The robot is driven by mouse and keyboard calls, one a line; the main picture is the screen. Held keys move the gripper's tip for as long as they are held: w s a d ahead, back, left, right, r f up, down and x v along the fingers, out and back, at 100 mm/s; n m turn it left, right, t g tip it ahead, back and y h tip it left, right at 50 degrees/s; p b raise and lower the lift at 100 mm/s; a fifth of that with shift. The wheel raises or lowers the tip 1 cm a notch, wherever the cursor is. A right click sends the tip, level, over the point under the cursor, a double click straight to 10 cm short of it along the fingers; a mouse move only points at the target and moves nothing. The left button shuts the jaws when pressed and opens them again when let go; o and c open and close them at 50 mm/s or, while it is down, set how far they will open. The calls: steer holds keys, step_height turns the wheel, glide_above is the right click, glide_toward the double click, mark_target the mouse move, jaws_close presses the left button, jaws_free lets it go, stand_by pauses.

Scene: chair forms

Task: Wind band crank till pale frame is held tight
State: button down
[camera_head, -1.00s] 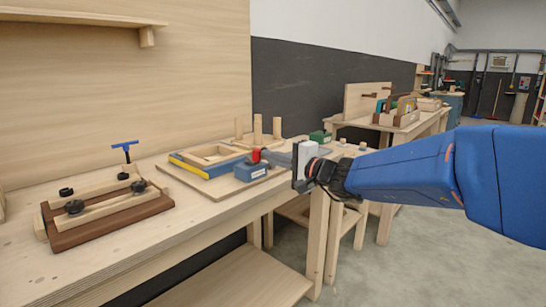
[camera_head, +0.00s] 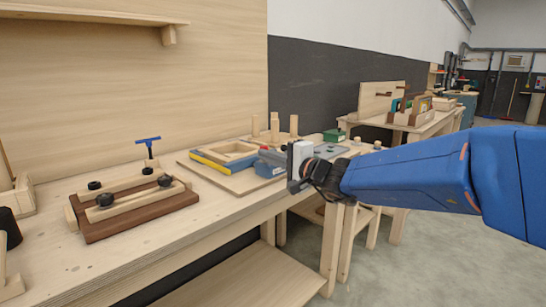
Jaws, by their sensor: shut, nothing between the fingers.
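The pale frame (camera_head: 230,148) lies flat on a wooden board (camera_head: 235,184) on the bench. A blue and yellow strip (camera_head: 210,164) runs along its near left side. A blue block (camera_head: 268,168) sits at the frame's right end; the red crank on top of it is mostly hidden behind my gripper. My gripper (camera_head: 296,168) is shut and empty, in front of and to the right of the blue block in the picture. I cannot tell whether it touches the block or how tightly the band sits around the frame.
A brown clamp fixture (camera_head: 140,215) with black knobs and a blue T-handle (camera_head: 148,141) stands on the left of the bench. Upright pegs (camera_head: 275,128) stand behind the frame. A green box (camera_head: 334,135) and a grey plate (camera_head: 330,151) lie beyond my gripper. The front bench strip is clear.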

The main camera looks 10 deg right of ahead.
steer(key=shift+w+a, duration=0.35)
steer(key=shift+a, duration=0.4)
stand_by(1.2)
